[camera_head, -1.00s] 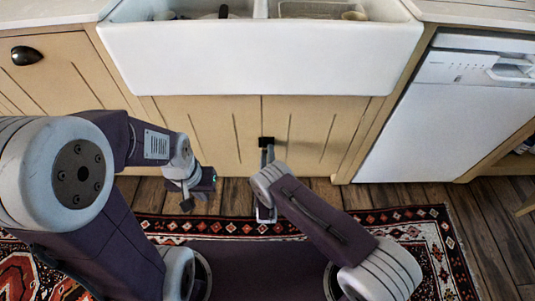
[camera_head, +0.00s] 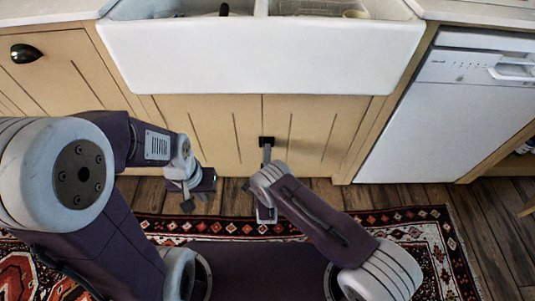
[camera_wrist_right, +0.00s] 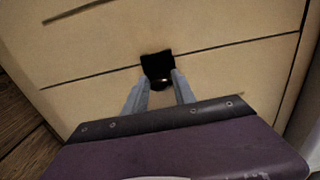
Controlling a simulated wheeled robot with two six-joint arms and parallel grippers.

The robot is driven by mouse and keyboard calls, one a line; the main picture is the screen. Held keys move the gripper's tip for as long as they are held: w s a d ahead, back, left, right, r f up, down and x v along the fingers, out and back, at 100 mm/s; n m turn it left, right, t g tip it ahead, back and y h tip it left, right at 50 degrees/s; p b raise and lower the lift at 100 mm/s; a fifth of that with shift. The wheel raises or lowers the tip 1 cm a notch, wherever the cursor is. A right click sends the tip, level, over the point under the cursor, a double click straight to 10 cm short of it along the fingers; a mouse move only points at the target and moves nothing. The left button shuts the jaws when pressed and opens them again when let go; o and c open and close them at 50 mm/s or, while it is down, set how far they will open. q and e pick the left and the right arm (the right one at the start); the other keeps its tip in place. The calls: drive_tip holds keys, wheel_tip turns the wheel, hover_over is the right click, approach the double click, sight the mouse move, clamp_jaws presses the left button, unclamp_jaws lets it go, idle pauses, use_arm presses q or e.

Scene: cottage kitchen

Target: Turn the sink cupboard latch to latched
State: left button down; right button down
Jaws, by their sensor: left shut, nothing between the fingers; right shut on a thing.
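The small black latch (camera_head: 267,140) sits on the front of the wooden sink cupboard (camera_head: 225,130), beside the seam between its doors. My right gripper (camera_head: 267,156) is shut on the latch from the front. In the right wrist view, the dark latch (camera_wrist_right: 156,64) shows between and beyond the fingertips of my right gripper (camera_wrist_right: 162,82). The fingers cover part of it, so its exact angle is hard to read. My left gripper (camera_head: 188,203) is shut and empty, low in front of the cupboard at the left, apart from the door.
The white sink (camera_head: 260,60) overhangs the cupboard above the latch. A white dishwasher (camera_head: 445,125) stands at the right. A dark-handled drawer front (camera_head: 50,60) is at the left. A patterned rug (camera_head: 415,225) lies on the wooden floor.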

idle(0.4)
drive_tip(key=c, duration=1)
unclamp_jaws()
drive_tip(key=shift+s+p, duration=1.9)
drive_tip(key=shift+s, duration=2.65)
